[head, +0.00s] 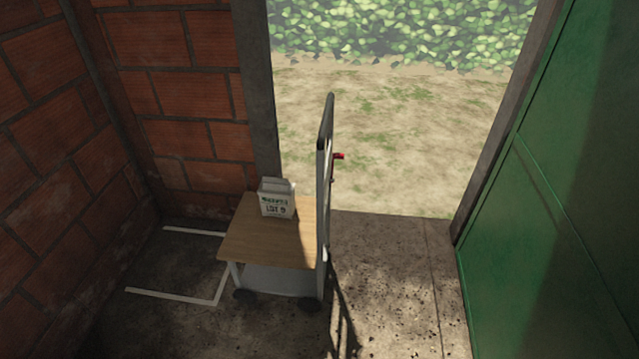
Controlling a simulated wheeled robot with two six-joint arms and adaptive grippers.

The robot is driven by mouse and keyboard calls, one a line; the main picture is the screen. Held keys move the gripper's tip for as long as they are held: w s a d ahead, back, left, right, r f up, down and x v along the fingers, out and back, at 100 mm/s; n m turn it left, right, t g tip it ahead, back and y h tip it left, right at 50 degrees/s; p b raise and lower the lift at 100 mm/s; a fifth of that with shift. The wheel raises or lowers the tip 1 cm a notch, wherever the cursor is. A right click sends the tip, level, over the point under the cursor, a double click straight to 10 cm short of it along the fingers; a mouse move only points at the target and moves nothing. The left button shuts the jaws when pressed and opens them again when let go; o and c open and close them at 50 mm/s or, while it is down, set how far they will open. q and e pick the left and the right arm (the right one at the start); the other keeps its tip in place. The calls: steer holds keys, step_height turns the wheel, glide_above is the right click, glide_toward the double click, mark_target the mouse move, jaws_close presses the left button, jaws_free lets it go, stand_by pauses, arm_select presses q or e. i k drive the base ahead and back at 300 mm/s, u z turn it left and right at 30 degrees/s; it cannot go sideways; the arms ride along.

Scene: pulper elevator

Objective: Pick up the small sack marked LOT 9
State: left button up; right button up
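The small sack marked LOT 9 (277,201) is pale, with dark lettering on its front. It stands upright on the wooden top of a cart (262,240), near the back edge of that top. Nothing touches the sack from above or in front. Neither of my grippers shows in the head view.
The cart has wheels and a tall grey handle frame (326,180) on its right, with a small red part (339,156). White lines (172,296) mark the floor. A brick wall (170,90) stands left, a green door (550,220) right.

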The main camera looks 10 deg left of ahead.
mark_target(277, 196)
steer(key=z, duration=0.1)
steer(key=i, duration=1.15)
steer(key=u, duration=0.1)
